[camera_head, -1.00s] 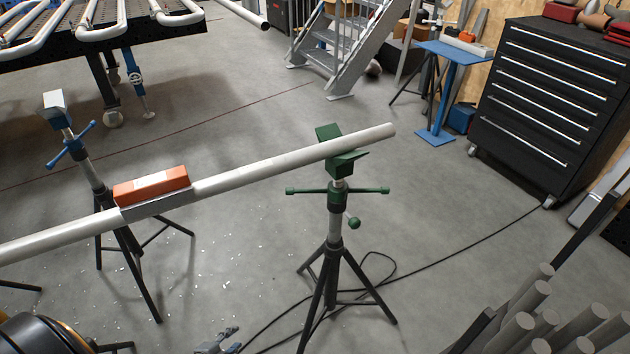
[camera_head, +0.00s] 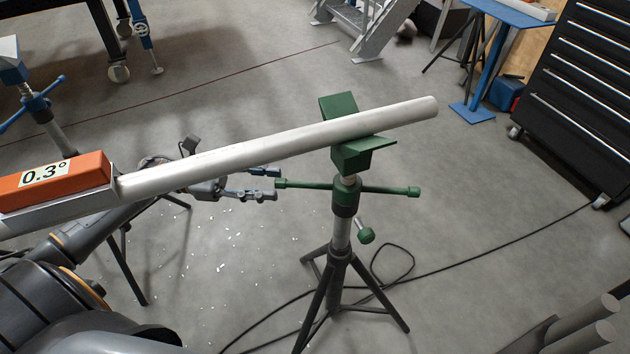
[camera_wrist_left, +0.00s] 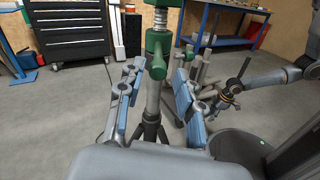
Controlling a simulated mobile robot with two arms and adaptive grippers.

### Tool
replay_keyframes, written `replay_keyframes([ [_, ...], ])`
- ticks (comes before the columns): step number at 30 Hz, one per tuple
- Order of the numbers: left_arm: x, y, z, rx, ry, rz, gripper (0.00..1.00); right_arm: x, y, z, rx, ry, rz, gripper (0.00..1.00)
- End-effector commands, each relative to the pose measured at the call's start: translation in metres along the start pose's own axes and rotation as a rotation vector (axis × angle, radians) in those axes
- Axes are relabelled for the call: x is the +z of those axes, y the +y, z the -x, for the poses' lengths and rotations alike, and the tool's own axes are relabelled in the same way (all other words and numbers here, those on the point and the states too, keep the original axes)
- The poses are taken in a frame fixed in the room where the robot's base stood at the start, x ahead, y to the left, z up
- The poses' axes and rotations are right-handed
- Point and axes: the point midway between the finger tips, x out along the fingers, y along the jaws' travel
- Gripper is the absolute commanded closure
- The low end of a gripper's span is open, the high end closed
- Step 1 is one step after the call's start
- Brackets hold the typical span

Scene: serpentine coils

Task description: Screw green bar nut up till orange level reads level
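The green bar nut (camera_head: 345,190) sits on the green stand's post, its bar roughly level and running left to right. My left gripper (camera_head: 273,183) is open just left of the bar's left end. In the left wrist view its blue-padded fingers (camera_wrist_left: 157,95) stand apart, with the green bar nut (camera_wrist_left: 157,44) ahead and a bar end towards me; nothing is visibly gripped. The orange level (camera_head: 60,180) lies on the pale pipe (camera_head: 250,152) and reads 0.3°. The pipe rests in the green V-head (camera_head: 352,150). My right gripper (camera_wrist_left: 226,98) shows small; its opening is unclear.
The stand's dark tripod legs (camera_head: 338,275) spread on the floor, with a black cable (camera_head: 470,258) beside them. A blue stand (camera_head: 38,105) is at the left. A black drawer cabinet (camera_head: 590,90) stands at the right. Grey floor lies open between.

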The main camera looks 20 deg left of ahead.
Motion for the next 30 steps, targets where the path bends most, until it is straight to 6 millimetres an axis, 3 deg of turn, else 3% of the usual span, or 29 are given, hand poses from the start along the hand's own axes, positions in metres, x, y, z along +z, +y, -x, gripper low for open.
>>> replay_keyframes([
  [6, 0.003, 0.001, -0.049, 0.0, -0.004, -0.002, 0.64, 0.01, -0.001, -0.009, -0.001, -0.009, 0.002, 0.49],
  [13, 0.001, 0.001, -0.084, 0.003, -0.003, 0.002, 0.64, 0.021, -0.002, -0.019, -0.002, -0.016, 0.003, 0.49],
  [18, 0.0, 0.001, -0.095, 0.004, -0.001, 0.003, 0.64, 0.024, -0.002, -0.022, -0.003, -0.018, 0.004, 0.49],
  [26, 0.0, 0.001, -0.097, 0.004, -0.001, 0.003, 0.64, 0.025, -0.002, -0.023, -0.002, -0.019, 0.004, 0.49],
  [27, 0.0, 0.001, -0.097, 0.004, -0.001, 0.003, 0.66, 0.025, -0.002, -0.023, -0.002, -0.019, 0.004, 0.49],
  [30, 0.0, 0.001, -0.097, 0.004, -0.001, 0.003, 0.87, 0.026, -0.001, -0.023, -0.002, -0.02, 0.004, 0.49],
])
